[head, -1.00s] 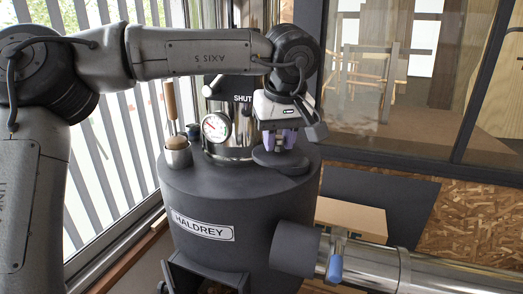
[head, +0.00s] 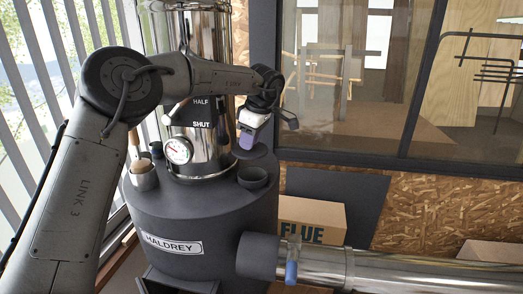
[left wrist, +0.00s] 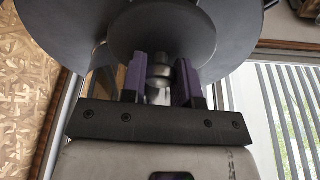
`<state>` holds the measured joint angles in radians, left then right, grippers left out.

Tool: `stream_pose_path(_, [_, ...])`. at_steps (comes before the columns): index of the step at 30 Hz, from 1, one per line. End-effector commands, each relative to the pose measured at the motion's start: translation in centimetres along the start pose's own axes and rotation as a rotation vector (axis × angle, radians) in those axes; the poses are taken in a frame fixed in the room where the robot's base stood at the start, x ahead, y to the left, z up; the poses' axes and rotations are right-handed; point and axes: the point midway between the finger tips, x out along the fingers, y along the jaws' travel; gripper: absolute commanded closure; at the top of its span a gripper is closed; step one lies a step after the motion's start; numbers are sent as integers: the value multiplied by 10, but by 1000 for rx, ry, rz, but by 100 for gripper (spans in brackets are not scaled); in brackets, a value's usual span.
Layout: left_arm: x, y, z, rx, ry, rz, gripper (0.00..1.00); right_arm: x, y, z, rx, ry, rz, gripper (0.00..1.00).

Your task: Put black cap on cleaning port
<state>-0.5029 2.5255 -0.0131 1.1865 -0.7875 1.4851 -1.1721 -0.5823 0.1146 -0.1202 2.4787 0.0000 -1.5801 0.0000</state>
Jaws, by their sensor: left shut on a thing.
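The black cap (head: 251,154) is a flat dark disc with a small knob. My left gripper (head: 247,140) is shut on its knob with purple fingers, and the disc hangs below them. In the left wrist view the knob (left wrist: 160,72) sits between the two fingers, with the wide disc of the cap behind it. The cleaning port (head: 253,181) is a short dark open collar on top of the black drum. In the head view the cap appears just above and behind the port, apart from it. My right gripper is out of view.
The drum (head: 200,215) carries a gauge (head: 178,151), a steel column (head: 197,50) and a cup (head: 143,177) with a wooden-handled tool. A steel pipe (head: 400,270) with a blue-handled lever runs right. A cardboard FLUE box (head: 312,214) stands behind it.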

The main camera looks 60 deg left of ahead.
Motion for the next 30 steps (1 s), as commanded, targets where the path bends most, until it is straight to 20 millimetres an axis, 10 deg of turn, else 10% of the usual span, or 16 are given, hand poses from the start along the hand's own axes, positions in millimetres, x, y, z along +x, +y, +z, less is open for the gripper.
stream_pose_path(30, [46,2,16,-254,0,-73,96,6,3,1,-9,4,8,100])
